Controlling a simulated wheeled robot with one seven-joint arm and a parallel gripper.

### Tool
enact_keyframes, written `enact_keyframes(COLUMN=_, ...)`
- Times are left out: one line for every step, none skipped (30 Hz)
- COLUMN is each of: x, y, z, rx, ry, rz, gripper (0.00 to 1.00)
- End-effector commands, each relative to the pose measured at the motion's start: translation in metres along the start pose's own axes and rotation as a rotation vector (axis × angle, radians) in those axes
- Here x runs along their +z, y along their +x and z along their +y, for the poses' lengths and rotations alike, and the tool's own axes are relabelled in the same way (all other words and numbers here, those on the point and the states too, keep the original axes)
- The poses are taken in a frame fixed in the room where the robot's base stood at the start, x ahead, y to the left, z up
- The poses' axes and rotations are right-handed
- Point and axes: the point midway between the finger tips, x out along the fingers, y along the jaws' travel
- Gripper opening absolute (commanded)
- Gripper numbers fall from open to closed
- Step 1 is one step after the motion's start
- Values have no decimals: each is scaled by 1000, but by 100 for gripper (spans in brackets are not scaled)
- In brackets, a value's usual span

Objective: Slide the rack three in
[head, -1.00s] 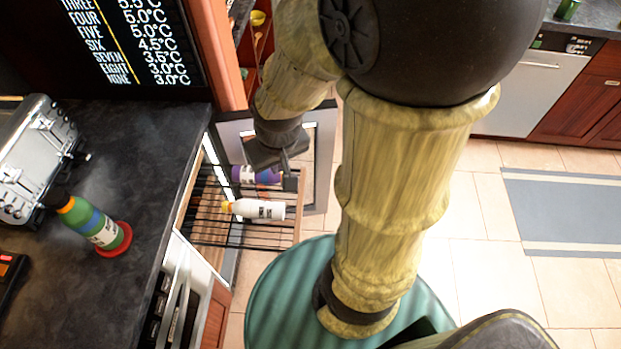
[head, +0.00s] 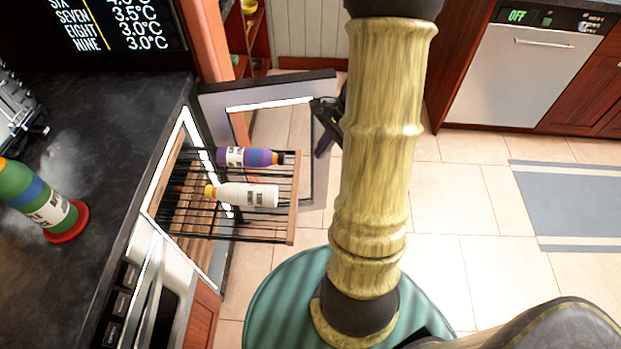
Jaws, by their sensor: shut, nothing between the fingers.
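The wire rack (head: 255,238) with a wooden front edge sticks out of a lit cabinet below the counter. A purple bottle (head: 262,158) and a white bottle with a yellow cap (head: 250,195) lie on it. The cabinet's glass door (head: 265,88) stands open behind the rack. My gripper (head: 322,148) is partly hidden behind my arm. Its visible dark finger is to the right of the rack's front, by the door's outer edge, apart from both bottles. It is shut and holds nothing. Whether it touches the door I cannot tell.
A green and blue bottle (head: 40,205) stands on a red disc on the dark counter (head: 85,130). A toaster (head: 15,115) is at the left edge. A dishwasher (head: 525,75) stands at the back right.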

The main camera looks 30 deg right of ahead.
Motion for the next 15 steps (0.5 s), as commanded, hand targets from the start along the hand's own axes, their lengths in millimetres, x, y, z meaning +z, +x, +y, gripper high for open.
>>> enact_keyframes(x=-32, y=20, z=2, rx=-42, ry=116, rz=-42, gripper=0)
enact_keyframes(x=-45, y=25, z=2, rx=-68, ry=178, rz=-70, gripper=0)
enact_keyframes(x=-62, y=29, z=2, rx=-104, ry=259, rz=-105, gripper=0)
enact_keyframes(x=-74, y=32, z=2, rx=-129, ry=315, rz=-131, gripper=0)
enact_keyframes(x=-85, y=34, z=2, rx=-154, ry=366, rz=-155, gripper=0)
enact_keyframes(x=-98, y=36, z=2, rx=-185, ry=426, rz=-185, gripper=0)
enact_keyframes(x=-107, y=37, z=2, rx=-205, ry=464, rz=-204, gripper=0)
enact_keyframes(x=-114, y=37, z=2, rx=-224, ry=495, rz=-221, gripper=0)
enact_keyframes(x=-122, y=37, z=3, rx=-244, ry=532, rz=-240, gripper=0)
enact_keyframes(x=-127, y=37, z=3, rx=-255, ry=550, rz=-251, gripper=0)
enact_keyframes(x=-130, y=36, z=3, rx=-265, ry=564, rz=-258, gripper=0)
enact_keyframes(x=-132, y=34, z=3, rx=-273, ry=577, rz=-266, gripper=0)
enact_keyframes(x=-133, y=34, z=3, rx=-275, ry=581, rz=-269, gripper=0)
enact_keyframes(x=-133, y=33, z=2, rx=-276, ry=584, rz=-271, gripper=0)
enact_keyframes(x=-132, y=32, z=2, rx=-276, ry=584, rz=-271, gripper=0)
